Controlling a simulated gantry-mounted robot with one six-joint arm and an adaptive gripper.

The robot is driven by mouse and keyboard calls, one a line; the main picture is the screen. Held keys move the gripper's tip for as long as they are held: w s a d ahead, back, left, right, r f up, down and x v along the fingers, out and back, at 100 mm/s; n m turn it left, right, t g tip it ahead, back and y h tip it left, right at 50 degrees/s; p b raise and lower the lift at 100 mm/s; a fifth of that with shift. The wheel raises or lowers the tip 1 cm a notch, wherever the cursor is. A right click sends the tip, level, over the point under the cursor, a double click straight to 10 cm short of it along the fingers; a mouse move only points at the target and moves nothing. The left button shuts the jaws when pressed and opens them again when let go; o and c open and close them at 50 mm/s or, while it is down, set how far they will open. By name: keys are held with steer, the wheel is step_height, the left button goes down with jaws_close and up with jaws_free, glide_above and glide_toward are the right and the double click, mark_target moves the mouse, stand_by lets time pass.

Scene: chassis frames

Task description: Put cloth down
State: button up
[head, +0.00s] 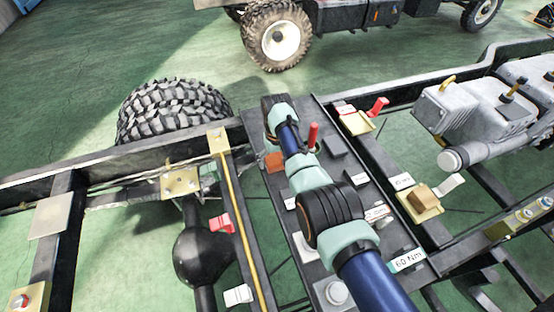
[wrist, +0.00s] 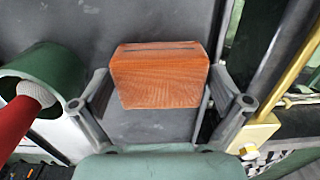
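I take the cloth to be the orange-brown, fabric-textured block with a dark slit along its top (wrist: 160,80). In the wrist view it sits between the two fingers of my gripper (wrist: 160,72), over a dark grey surface. One fingertip is close against each side, and I cannot make out whether they touch it. In the head view the orange-brown cloth (head: 274,162) shows over the left edge of the dark plate (head: 335,126), beside my arm. My gripper is hidden there by my arm. I cannot tell whether the cloth rests on the plate.
A red-handled tool stands upright in a green cup (wrist: 42,85) close left of my gripper. A yellow bracket (wrist: 258,130) and rail are close on the right.

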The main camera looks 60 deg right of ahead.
mark_target(276, 158)
step_height(276, 158, up, 12)
steer(key=p, duration=0.5)
steer(key=shift+r, duration=0.15)
steer(key=shift+w, duration=0.1)
steer(key=w+a+n+t+h, duration=0.15)
steer(key=w+a, duration=0.25)
steer(key=a, duration=0.4)
steer(key=w+a+n+t, duration=0.25)
steer(key=w+a, duration=0.25)
steer(key=a, duration=0.4)
steer(key=w+a+n+t+h, duration=0.15)
steer(key=w+a, duration=0.25)
steer(key=a, duration=0.4)
steer(key=s+a+r+n+t+y, duration=0.1)
steer(key=s+a+r, duration=0.4)
steer(key=a, duration=0.6)
steer(key=s+a+r+n+t+y, duration=0.2)
steer(key=s+a+r+t, duration=0.3)
steer(key=a, duration=0.7)
steer(key=shift+s+n+t, duration=0.35)
steer(key=shift+s+t, duration=0.2)
steer(key=shift+t, duration=0.1)
